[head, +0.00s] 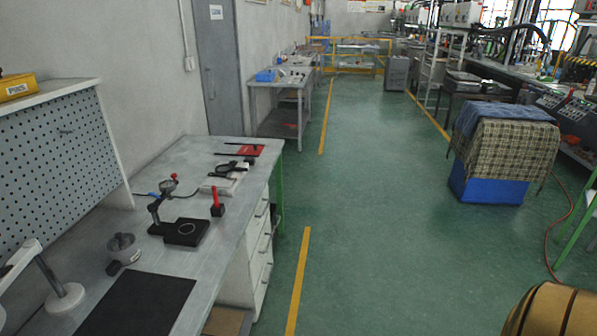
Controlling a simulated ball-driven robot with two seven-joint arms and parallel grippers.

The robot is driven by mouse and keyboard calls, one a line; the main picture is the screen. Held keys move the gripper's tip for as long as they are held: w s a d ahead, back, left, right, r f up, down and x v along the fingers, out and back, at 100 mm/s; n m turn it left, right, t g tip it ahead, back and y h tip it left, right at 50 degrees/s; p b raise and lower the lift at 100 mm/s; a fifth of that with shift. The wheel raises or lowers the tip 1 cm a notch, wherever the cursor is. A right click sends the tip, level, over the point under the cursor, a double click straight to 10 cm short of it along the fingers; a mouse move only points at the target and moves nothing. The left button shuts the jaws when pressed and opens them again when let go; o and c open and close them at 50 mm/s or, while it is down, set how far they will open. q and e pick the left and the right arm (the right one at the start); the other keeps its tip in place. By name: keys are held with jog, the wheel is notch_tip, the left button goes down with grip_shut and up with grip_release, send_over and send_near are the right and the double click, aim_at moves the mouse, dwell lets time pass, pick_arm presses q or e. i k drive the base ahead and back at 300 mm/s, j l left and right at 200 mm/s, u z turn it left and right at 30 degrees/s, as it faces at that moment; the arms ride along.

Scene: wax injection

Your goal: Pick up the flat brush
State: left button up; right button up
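I cannot pick out the flat brush for sure. On the grey workbench (165,172) at the left, a small upright tool with a red handle and a dark block-like foot (217,203) stands near the right edge; it may be a brush, but it is too small to tell. Farther back, dark slim tools (232,166) lie by a white pad, and a red piece (249,151) lies near the far end with a dark slim item beside it. Neither of my grippers is in view.
A dial gauge stand (184,232), a round metal piece (122,247) and a black mat (140,303) are on the bench, with a pegboard (55,160) behind. A cloth-covered blue bin (487,190) stands right. The green aisle floor (370,220) is clear.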

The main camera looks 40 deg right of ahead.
aim_at(231, 175)
jog(key=z, duration=0.75)
jog(key=i+l, duration=0.1)
